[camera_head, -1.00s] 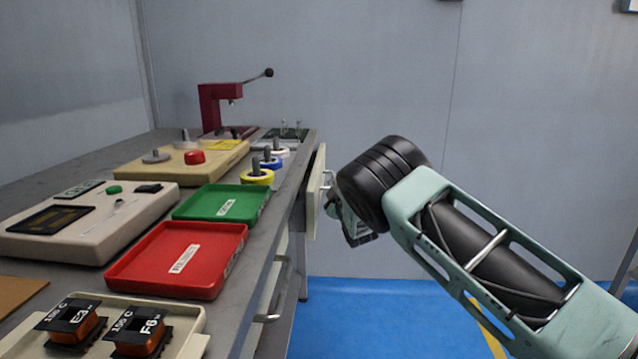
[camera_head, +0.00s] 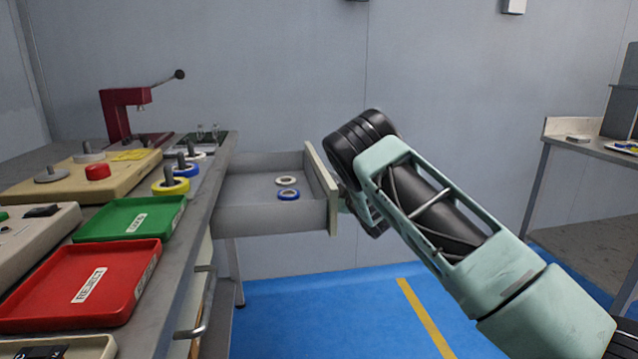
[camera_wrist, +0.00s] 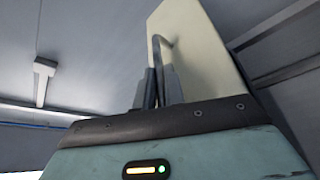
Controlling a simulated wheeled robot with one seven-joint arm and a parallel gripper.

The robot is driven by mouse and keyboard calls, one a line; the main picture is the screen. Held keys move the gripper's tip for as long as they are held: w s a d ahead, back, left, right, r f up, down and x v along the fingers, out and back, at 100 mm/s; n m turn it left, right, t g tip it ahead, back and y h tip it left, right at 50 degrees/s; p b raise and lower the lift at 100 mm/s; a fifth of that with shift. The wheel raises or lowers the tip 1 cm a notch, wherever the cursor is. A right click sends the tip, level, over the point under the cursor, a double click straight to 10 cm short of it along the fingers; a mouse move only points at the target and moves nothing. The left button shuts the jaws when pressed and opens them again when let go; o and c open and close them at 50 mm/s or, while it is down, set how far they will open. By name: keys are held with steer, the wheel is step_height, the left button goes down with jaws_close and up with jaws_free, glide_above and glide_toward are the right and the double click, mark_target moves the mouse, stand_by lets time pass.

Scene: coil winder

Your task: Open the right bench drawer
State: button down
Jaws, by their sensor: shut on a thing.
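The bench drawer (camera_head: 262,219) under the far end of the bench (camera_head: 203,226) is pulled well out, with its cream front (camera_head: 322,187) standing clear of the bench edge. Inside lie a white tape roll (camera_head: 287,180) and a blue tape roll (camera_head: 288,195). In the wrist view, my gripper (camera_wrist: 160,88) is shut on the bar handle (camera_wrist: 163,44) of the cream drawer front (camera_wrist: 196,45). In the head view, the fingers and handle are mostly hidden behind the drawer front and my wrist.
A green tray (camera_head: 130,218) and a red tray (camera_head: 82,285) lie on the bench, with a red press (camera_head: 122,113) at the back. A lower handle (camera_head: 190,332) juts from the bench's near side. Blue floor is free to the right; another table (camera_head: 585,190) stands at far right.

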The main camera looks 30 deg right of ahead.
steer(key=shift+s+d, duration=0.25)
steer(key=shift+d, duration=0.45)
steer(key=c, duration=1.5)
jaws_free()
steer(key=p+v, duration=0.2)
steer(key=v, duration=1.5)
steer(key=shift+s, duration=0.2)
steer(key=shift+a, duration=0.1)
